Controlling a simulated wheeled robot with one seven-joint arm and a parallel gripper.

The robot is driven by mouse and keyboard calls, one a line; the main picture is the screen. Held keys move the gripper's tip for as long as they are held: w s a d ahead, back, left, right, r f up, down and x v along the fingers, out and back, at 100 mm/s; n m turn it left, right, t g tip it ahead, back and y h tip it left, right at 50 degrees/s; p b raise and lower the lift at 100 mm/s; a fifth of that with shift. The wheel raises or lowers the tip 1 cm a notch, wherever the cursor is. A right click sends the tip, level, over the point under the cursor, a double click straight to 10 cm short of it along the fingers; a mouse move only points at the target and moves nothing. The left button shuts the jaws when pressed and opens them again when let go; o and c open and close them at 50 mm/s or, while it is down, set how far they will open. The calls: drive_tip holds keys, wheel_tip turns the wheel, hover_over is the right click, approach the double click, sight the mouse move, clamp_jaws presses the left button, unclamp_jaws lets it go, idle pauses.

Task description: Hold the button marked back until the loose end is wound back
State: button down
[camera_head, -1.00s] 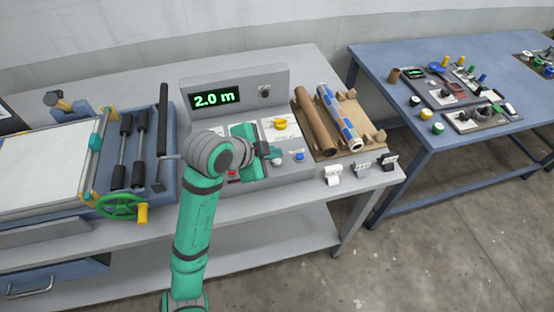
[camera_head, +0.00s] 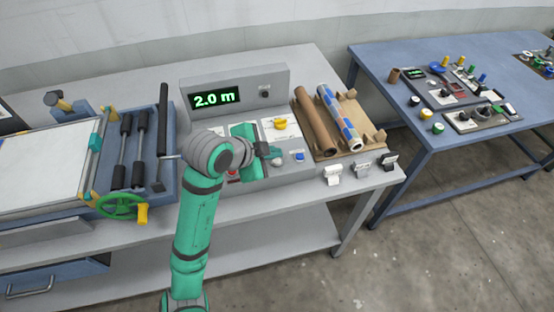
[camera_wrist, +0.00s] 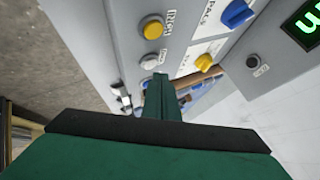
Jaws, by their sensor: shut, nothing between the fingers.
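The grey control box (camera_head: 292,171) has a lit display (camera_head: 214,98) that reads 2.0 m. A round white button (camera_head: 277,161) is on its front part, with a blue button (camera_head: 300,156) to its right. In the wrist view the white button (camera_wrist: 149,62) is below a yellow button (camera_wrist: 152,28) marked INCH. I cannot read the white button's label clearly, so I cannot tell which button is marked back. My gripper (camera_wrist: 160,80) is shut and empty, its tips close to the white button. I cannot tell whether they touch it.
A yellow knob (camera_head: 280,124) stands behind the buttons and a red button (camera_head: 232,173) to the left. A brown tube (camera_head: 315,122) and a patterned roll (camera_head: 339,117) lie in a holder at right. The press has a green handwheel (camera_head: 120,205) at left.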

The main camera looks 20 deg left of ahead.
drive_tip(key=shift+f, duration=0.15)
drive_tip(key=shift+f, duration=0.25)
drive_tip(key=shift+f, duration=0.35)
idle(0.8)
idle(0.6)
drive_tip(key=shift+r, duration=0.1)
idle(1.9)
drive_tip(key=shift+r, duration=0.7)
